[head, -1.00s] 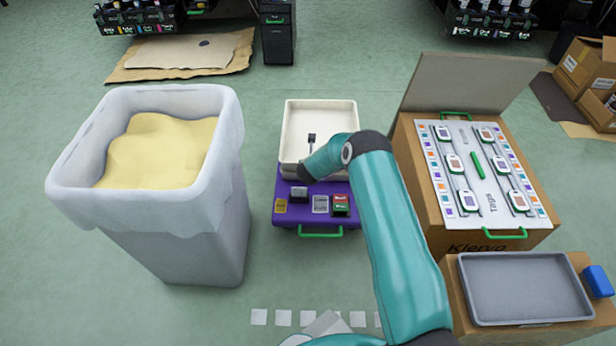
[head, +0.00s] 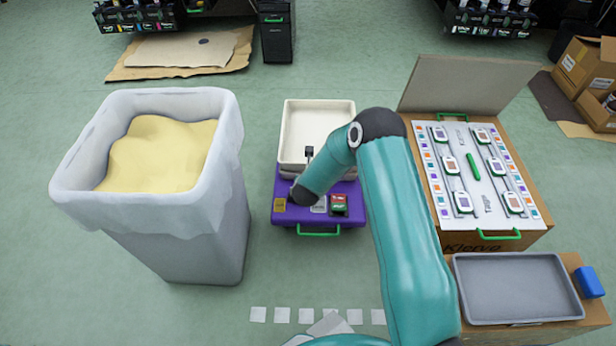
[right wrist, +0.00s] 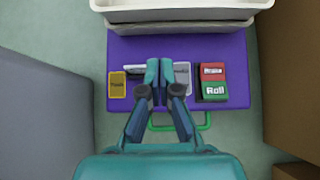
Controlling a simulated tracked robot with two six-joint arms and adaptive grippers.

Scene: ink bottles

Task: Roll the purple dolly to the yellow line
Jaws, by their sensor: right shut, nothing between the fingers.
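The purple dolly (head: 287,216) stands on the floor near the middle of the head view, with a green handle (head: 318,234) on its near edge. In the right wrist view the dolly (right wrist: 130,50) lies under my right gripper (right wrist: 160,66). That gripper is shut and empty, above the front part of the dolly, farther in than the handle (right wrist: 207,121). Whether it touches the dolly I cannot tell. My left gripper is not in view. No yellow line shows; a row of white squares (head: 282,315) lies on the floor nearer.
A tall grey bin (head: 180,250) with yellow contents stands left of the dolly. A brown box with a tag panel (head: 480,215) stands right, with a grey tray (head: 515,316) in front of it. The floor between dolly and white squares looks clear.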

